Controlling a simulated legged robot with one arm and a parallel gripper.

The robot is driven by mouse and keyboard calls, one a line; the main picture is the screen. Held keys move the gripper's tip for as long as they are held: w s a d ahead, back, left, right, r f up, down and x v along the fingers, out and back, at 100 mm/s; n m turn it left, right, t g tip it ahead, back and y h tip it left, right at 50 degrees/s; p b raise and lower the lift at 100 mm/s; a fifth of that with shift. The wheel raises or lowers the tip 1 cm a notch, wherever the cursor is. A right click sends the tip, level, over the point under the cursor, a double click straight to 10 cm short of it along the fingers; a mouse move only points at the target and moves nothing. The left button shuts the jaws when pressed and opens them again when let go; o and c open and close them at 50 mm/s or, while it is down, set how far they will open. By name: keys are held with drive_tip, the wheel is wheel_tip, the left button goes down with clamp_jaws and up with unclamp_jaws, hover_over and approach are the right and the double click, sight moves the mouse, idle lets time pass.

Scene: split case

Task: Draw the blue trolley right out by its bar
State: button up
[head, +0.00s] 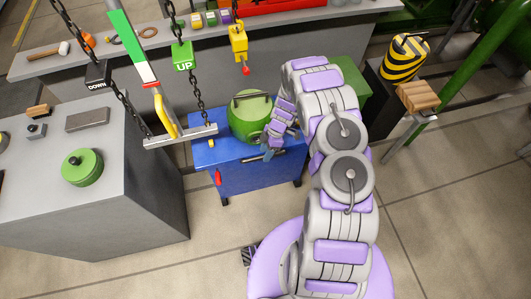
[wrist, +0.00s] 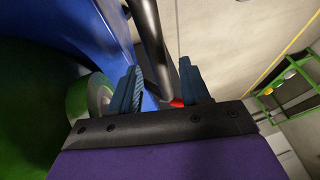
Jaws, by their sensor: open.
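The blue trolley (head: 258,178) stands on small wheels between the grey bench and my arm, with a round green casing (head: 250,118) on its top. In the wrist view, the trolley's blue side (wrist: 85,25) is at the upper left. A dark bar (wrist: 150,35) runs down from the top edge and passes between my open gripper's (wrist: 160,85) two blue fingers. I cannot tell whether they touch it. In the head view, my gripper (head: 268,153) is at the trolley's near top edge, where my wrist hides part of the bar.
A grey block (head: 95,190) stands close left of the trolley. A chain-hung beam (head: 180,136) hangs over the trolley's left part. Bare floor (head: 215,225) lies in front. A wood-topped stand (head: 416,97) is at the right.

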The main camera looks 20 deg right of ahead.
drive_tip(key=shift+a+f, duration=0.1)
drive_tip(key=shift+f, duration=0.2)
drive_tip(key=shift+c, duration=0.2)
clamp_jaws()
idle(0.3)
